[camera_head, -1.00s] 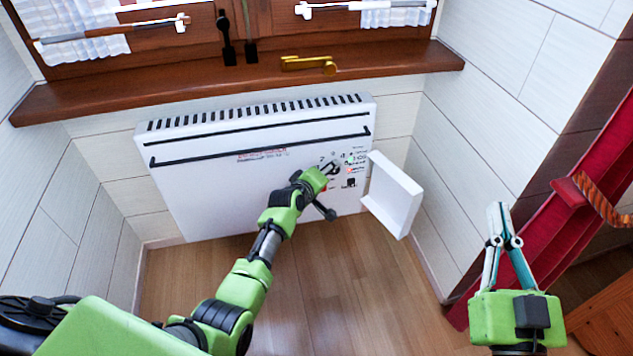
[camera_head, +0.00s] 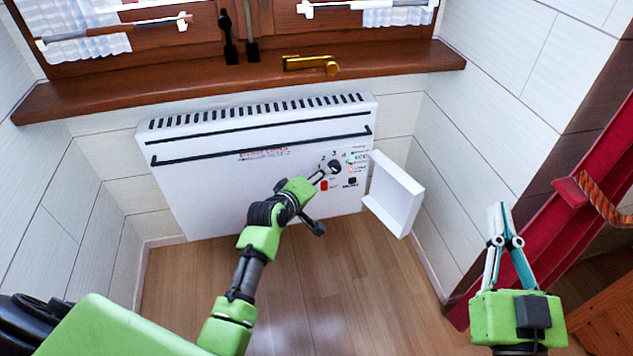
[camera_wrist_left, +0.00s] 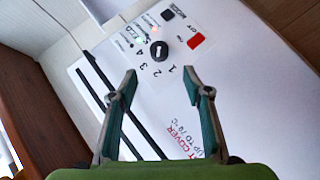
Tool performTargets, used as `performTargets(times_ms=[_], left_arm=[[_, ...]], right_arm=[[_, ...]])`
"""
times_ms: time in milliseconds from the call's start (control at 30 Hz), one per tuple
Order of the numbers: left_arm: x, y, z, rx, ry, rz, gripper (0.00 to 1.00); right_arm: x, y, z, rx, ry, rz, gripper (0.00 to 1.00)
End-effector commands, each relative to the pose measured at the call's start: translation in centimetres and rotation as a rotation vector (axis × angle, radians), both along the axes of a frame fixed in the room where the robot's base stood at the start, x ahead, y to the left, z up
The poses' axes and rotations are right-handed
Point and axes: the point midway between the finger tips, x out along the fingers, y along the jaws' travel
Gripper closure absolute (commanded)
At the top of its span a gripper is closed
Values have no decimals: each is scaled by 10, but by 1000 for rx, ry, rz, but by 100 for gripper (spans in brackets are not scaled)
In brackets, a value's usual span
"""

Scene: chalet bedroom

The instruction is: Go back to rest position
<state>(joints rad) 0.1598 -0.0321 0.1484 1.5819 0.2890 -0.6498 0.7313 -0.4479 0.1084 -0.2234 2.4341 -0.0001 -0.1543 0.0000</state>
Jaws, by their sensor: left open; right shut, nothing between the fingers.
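My left gripper (camera_head: 318,179) is in front of the control panel of a white wall heater (camera_head: 215,190). In the left wrist view its two fingers (camera_wrist_left: 160,84) are spread apart with nothing between them. The black round dial (camera_wrist_left: 159,50) lies beyond the fingertips, apart from them; it also shows in the head view (camera_head: 335,166). A red switch (camera_wrist_left: 196,40) and a small black button (camera_wrist_left: 167,14) are beside the dial. My right gripper (camera_head: 501,208) is at the lower right, shut and empty, its fingertips together and pointing up.
A white cover flap (camera_head: 395,193) stands open at the heater's right side. A wooden windowsill (camera_head: 180,82) with a brass handle (camera_head: 311,64) is above the heater. A red curtain (camera_head: 545,225) hangs right of my right gripper. The wooden floor (camera_head: 345,285) is clear.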

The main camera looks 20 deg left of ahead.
Motion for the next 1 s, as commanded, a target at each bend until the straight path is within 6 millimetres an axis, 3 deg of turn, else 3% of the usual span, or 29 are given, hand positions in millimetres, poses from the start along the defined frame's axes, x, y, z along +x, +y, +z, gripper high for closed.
performTargets(times_ms=[333, 467, 567, 700, 1000], left_arm=[[-1, 0, 1, 11, -6, -4, 55], [-14, -3, 17, 120, -67, -39, 55], [-36, -15, 49, 296, -175, -100, 55], [-80, -46, 108, 567, -365, -191, 55], [-151, -94, 195, 852, -622, -259, 55]], right_arm=[[0, 0, 0, 0, 0, 0, 100], [0, 0, 0, 0, 0, 0, 100], [0, 0, 0, 0, 0, 0, 100], [0, 0, 0, 0, 0, 0, 100], [0, 0, 0, 0, 0, 0, 100]])
